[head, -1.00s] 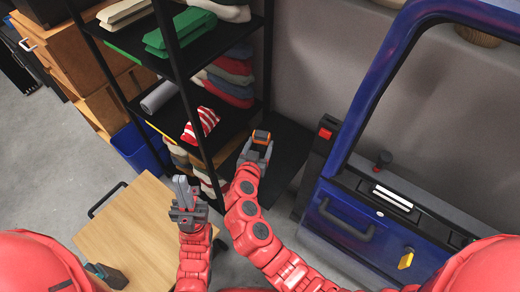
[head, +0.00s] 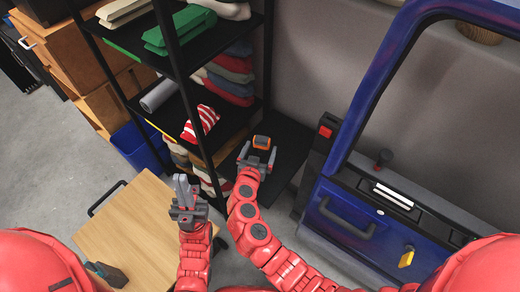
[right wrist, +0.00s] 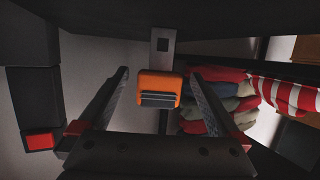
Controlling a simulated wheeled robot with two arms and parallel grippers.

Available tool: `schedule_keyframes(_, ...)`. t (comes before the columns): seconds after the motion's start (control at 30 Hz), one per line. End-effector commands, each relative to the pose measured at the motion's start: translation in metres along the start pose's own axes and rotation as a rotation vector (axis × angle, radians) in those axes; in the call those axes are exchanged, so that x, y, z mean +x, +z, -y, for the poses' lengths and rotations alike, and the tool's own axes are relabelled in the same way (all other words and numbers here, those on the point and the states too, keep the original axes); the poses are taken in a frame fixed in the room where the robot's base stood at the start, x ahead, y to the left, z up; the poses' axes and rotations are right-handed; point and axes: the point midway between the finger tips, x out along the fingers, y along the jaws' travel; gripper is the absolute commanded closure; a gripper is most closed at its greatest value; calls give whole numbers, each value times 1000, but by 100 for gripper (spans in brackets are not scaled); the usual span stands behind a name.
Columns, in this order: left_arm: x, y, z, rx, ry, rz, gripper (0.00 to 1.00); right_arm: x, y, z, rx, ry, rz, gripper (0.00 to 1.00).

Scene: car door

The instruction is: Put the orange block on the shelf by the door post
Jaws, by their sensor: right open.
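The orange block (head: 261,142), orange with a dark grey part, is on the black shelf (head: 290,137) beside the dark door post (head: 316,155). My right gripper (head: 257,155) is open, with its fingers spread on either side of the block. In the right wrist view the block (right wrist: 158,88) shows between the two fingers, with a gap on each side. My left gripper (head: 183,190) looks shut and empty, with its fingers close together above the wooden table. The underside of the block is hidden.
A black rack (head: 178,75) with folded cloths stands to the left of the block. The blue car door (head: 345,215) stands to the right. A wooden table (head: 140,235) with a dark tool is at the front left, and a blue bin (head: 138,148) is behind it.

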Motion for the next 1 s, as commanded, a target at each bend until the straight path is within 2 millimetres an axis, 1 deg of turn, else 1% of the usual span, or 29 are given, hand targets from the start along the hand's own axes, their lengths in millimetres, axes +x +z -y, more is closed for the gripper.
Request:
schedule_keyframes(0.13, 1, 0, 0, 0, 0, 0, 100, 0, -1, 0, 0, 0, 0, 1)
schedule_keyframes(0.27, 8, -2, 0, 0, 0, 0, 100, -3, -6, 0, -2, 0, 0, 1)
schedule_keyframes(0.3, 3, -1, 0, 0, 0, 0, 100, -7, -2, 1, 0, -3, 0, 1)
schedule_keyframes(0.37, 1, 0, 0, 0, 0, 0, 100, -17, -1, 2, 2, -6, 0, 1)
schedule_keyframes(0.6, -9, 1, 0, 0, 0, 0, 100, -72, 0, 2, 2, -7, 0, 1)
schedule_keyframes(0.7, -11, 2, 0, 0, 0, 0, 100, -93, -1, 2, -1, -8, 0, 1)
schedule_keyframes(0.83, -13, 2, -1, 0, 0, 0, 100, -111, -2, 1, 0, -5, -1, 1)
schedule_keyframes(1.0, -13, 2, -1, 0, 0, 0, 100, -121, -2, 0, -2, 0, 0, 1)
